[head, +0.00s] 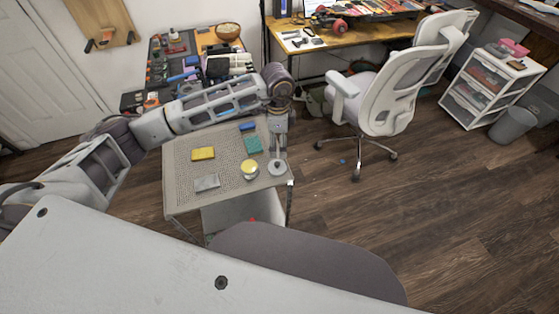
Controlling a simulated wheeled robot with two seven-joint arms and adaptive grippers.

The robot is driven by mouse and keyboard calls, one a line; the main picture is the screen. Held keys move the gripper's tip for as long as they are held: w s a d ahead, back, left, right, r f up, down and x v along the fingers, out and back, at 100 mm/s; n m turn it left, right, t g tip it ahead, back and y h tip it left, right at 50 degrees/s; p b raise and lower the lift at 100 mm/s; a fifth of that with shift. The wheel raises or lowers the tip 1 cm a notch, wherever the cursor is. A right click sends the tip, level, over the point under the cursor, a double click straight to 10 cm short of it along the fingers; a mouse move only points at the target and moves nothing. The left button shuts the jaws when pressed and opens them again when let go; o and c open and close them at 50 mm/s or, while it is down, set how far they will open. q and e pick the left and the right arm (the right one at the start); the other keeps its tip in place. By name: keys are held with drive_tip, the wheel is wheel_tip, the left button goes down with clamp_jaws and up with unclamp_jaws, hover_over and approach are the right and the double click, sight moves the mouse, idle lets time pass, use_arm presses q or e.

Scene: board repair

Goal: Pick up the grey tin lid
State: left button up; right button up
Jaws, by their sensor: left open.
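The grey tin lid (277,169) looks like a small round grey disc. It lies near the right edge of a small perforated grey table (225,165). My left gripper (281,153) points down just above the lid, at its far side. It is open, and its fingers are small and partly merged with the wrist in this view. I cannot tell whether the fingertips touch the lid. My right gripper is not in view.
A yellow-topped round tin (249,168) stands just left of the lid. A green block (253,145), a blue piece (247,127), a yellow block (203,153) and a grey block (207,183) also lie on the table. A white office chair (385,95) stands to the right.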

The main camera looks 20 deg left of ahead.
sight(278, 163)
use_arm(q)
drive_tip(key=shift+a+r, duration=0.15)
drive_tip(key=shift+a, duration=0.1)
wheel_tip(278, 163, down, 8)
drive_tip(key=shift+f, duration=0.35)
idle(0.4)
